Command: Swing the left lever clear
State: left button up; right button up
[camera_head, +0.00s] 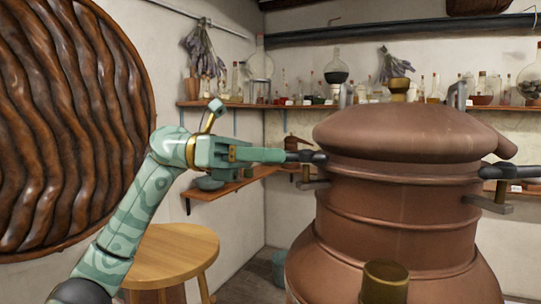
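The copper still (400,215) fills the right half of the view, with a domed lid (410,132) on top. The left lever (312,158) is a dark handle sticking out level from the still's left side, just under the lid, above a grey bracket (313,184). My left gripper (284,155), on a green arm from the lower left, points right with its tip at the outer end of this handle. The fingers are small and seen edge-on, so whether they grip it is unclear. A matching right lever (500,171) shows on the still's right side. My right gripper is not in view.
A round wooden stool (170,252) stands below my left arm. Shelves (235,104) with bottles and flasks line the back walls. A brass cylinder (385,283) is in front of the still.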

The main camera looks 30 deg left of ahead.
pick_arm(q)
grip_shut()
jog(key=shift+w+r+m+g+p, duration=0.2)
jog(key=shift+m+g+p, duration=0.25)
jog(key=shift+g, duration=0.25)
jog(key=m+g+p, duration=0.1)
jog(key=w+m+g, duration=0.1)
jog(key=g, duration=0.1)
jog(key=shift+p, duration=0.35)
jog(key=g, duration=0.1)
jog(key=m+g, duration=0.1)
jog(key=shift+w+m+g, duration=0.25)
jog(key=shift+w+g, duration=0.05)
jog(key=shift+w, duration=0.1)
jog(key=shift+w+d+f+m+g+y+p, duration=0.1)
jog(key=shift+w+m+g+y, duration=0.15)
jog(key=shift+m+g, duration=0.3)
jog(key=shift+w+d+r+m+g+y+p, duration=0.1)
jog(key=shift+w+m+g+y+p, duration=0.15)
jog(key=shift+g, duration=0.55)
jog(key=shift+w+f+m+g+y, duration=0.15)
jog(key=shift+m+g+y, duration=0.15)
jog(key=shift+m+g, duration=0.3)
jog(key=shift+g, duration=0.35)
jog(key=shift+o, duration=0.7)
grip_release()
